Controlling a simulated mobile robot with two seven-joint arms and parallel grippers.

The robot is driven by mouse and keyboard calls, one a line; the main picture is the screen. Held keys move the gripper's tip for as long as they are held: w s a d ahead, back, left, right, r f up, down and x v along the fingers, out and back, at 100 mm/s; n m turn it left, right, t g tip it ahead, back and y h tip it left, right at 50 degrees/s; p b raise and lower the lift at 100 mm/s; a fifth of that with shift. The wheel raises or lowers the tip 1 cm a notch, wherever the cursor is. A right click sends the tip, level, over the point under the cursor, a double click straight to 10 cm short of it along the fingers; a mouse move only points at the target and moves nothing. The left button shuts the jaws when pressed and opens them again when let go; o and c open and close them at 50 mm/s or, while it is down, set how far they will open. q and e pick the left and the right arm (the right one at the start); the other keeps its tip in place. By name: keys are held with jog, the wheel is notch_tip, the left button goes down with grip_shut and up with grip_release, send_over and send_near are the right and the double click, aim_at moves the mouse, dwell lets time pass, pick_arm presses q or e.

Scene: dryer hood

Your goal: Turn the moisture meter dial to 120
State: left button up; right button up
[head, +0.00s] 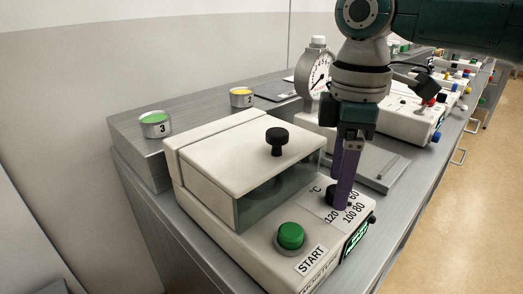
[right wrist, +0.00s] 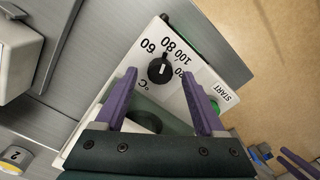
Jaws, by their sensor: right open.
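The moisture meter is a cream box with a dial marked 60, 80, 100 and 120. Its black dial knob (right wrist: 161,70) with a white mark shows between my right fingers in the right wrist view. The mark points roughly toward the 80 side; the exact reading is unclear. My right gripper (head: 342,206) is open, pointing down over the dial (head: 332,196), with a finger on either side of the knob (right wrist: 159,76). Contact is not clear. Purple finger-like strips, apparently my left gripper (right wrist: 296,163), show at the right wrist view's lower right corner.
The meter's lid (head: 235,155) has a black knob (head: 277,140). A green START button (head: 291,236) sits at its front. Numbered tins (head: 155,125) stand on a grey block behind. A round gauge (head: 319,73) and another device (head: 408,115) stand further along the bench.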

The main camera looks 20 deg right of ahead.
jog(key=shift+f, duration=0.6)
grip_shut()
